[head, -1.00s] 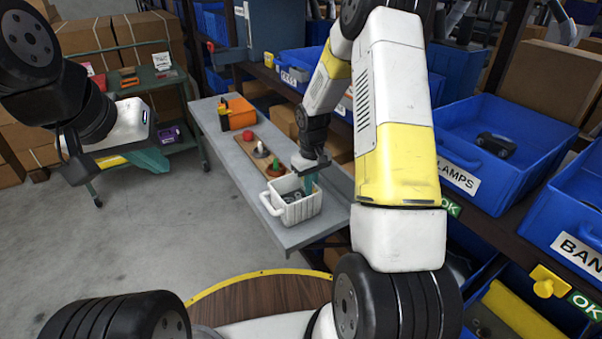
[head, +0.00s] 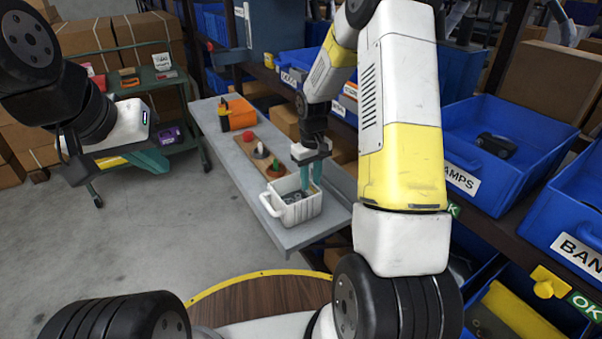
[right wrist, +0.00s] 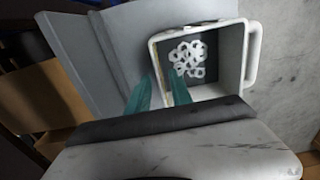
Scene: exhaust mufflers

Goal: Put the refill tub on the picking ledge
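The refill tub (head: 291,210), a white open-topped tub with a handle, stands upright on the near end of a grey ledge (head: 243,167). Small metallic ring-like parts lie inside it. In the right wrist view the tub (right wrist: 238,62) shows from above, with the pale rings on its dark floor. My right gripper (head: 311,183) points down at the tub's far right rim. Its two teal fingers are apart and straddle one wall, one inside and one outside, in the right wrist view (right wrist: 161,78). My left gripper (head: 148,160) hangs at left, away from the tub; its finger gap is unclear.
A board (head: 256,158) with small red, white and green items and an orange box (head: 241,113) sit farther along the ledge. Blue bins (head: 505,130) line the rack at right. A green cart (head: 143,87) stands at back left. The floor left of the ledge is clear.

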